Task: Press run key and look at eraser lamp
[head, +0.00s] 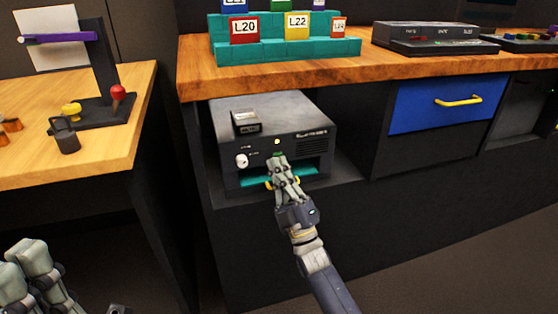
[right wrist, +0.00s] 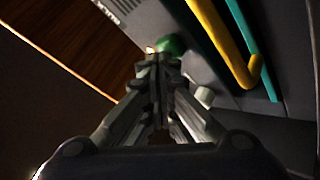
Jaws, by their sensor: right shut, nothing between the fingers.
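The eraser is a dark grey box (head: 290,115) in the open bay under the workbench. A small pale yellow lamp (head: 277,141) shows bright on its front face. The green run key (head: 278,154) is just below the lamp, partly behind my right gripper (head: 279,160). My right gripper is shut and empty, its tips at the key. In the right wrist view the green key (right wrist: 172,45) is right beyond the fingertips (right wrist: 156,62); contact is hard to tell. My left gripper (head: 30,262) is at the bottom left, away from the eraser, partly cut off.
A white knob (head: 241,160) is left of the key. A yellow handle (right wrist: 222,42) and teal drawer front (head: 255,181) are below it. The wooden worktop (head: 200,80) overhangs the bay. A blue drawer (head: 420,108) is to the right, a side table (head: 110,150) to the left.

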